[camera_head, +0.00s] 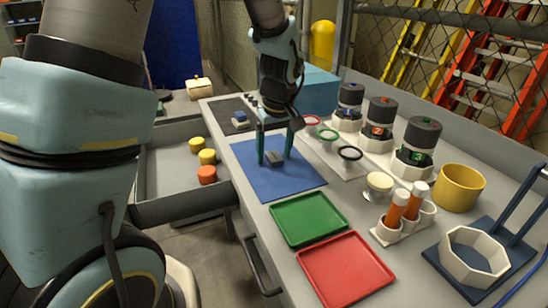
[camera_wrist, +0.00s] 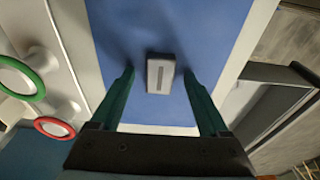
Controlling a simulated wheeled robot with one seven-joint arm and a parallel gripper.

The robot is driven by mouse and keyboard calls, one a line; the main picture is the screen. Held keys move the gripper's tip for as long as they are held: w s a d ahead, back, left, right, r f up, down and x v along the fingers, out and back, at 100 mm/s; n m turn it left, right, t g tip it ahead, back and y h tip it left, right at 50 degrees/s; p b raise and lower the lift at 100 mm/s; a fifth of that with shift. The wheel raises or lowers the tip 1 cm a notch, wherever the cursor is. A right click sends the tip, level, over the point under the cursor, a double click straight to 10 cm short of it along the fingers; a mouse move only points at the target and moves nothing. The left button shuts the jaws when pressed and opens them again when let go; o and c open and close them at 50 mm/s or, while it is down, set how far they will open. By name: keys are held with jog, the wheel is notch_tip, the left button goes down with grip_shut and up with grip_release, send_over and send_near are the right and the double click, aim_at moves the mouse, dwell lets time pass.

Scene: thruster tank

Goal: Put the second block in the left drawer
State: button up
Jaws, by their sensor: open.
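A small grey block (camera_head: 276,159) lies on the blue mat (camera_head: 300,184); in the wrist view the block (camera_wrist: 160,75) shows a dark slot on its top. My gripper (camera_head: 275,161) is open and points down over the blue mat, with its green fingers on either side of the block, apart from it in the wrist view. Another small block (camera_head: 239,118), blue and grey, sits on the dark pad (camera_head: 226,108) behind. An open drawer (camera_head: 158,187) at the left holds two yellow pieces (camera_head: 207,157) and an orange one (camera_head: 206,175).
A green tray (camera_head: 308,219) and a red tray (camera_head: 345,268) lie in front of the mat.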

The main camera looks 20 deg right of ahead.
grip_shut()
dwell(0.5)
dwell(0.3)
